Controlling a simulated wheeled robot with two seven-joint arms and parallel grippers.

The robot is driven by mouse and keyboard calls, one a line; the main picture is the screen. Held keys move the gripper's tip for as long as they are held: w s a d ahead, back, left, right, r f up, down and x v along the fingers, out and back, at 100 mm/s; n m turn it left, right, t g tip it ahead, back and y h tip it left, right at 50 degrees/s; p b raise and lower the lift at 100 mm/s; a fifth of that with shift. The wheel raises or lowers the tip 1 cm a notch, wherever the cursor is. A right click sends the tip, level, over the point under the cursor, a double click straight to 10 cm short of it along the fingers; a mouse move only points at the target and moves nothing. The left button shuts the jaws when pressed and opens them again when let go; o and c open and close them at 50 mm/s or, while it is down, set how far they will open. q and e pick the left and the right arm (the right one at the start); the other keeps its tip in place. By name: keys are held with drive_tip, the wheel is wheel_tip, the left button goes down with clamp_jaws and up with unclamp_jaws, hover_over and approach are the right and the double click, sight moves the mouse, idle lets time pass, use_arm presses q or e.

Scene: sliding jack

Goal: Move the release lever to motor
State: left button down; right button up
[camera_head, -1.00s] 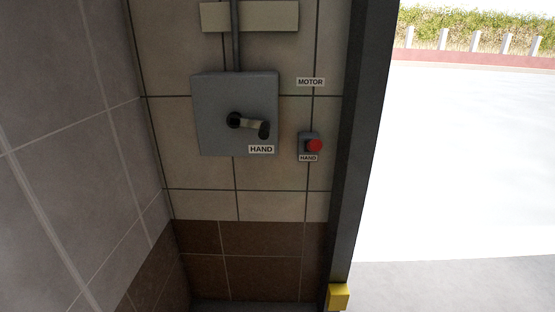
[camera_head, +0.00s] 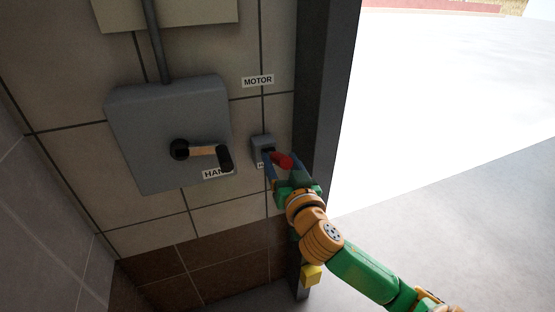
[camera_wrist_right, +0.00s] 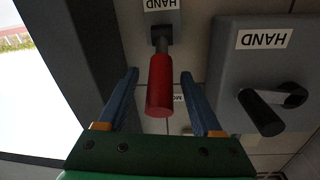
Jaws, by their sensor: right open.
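The release lever is a red grip (camera_head: 281,160) on a short dark stem from a small grey box (camera_head: 262,145) on the tiled wall. A MOTOR label (camera_head: 258,81) is above the box; a HAND label below it is mostly hidden by my gripper. My right gripper (camera_head: 278,171) is at the lever. In the right wrist view, the red grip (camera_wrist_right: 160,88) lies between the two blue fingers of the open gripper (camera_wrist_right: 160,75), with gaps on both sides. The lever sticks out from the wall on the HAND-label side. My left gripper is not in view.
A larger grey box (camera_head: 160,115) with a black-ended crank (camera_head: 205,151) and its own HAND label is left of the lever. A dark door post (camera_head: 325,90) stands close on the right, with a yellow block (camera_head: 312,275) low down. Open bright floor lies beyond.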

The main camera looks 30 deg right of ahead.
drive_tip(key=shift+w+d, duration=0.25)
drive_tip(key=shift+w, duration=0.3)
clamp_jaws()
idle(1.0)
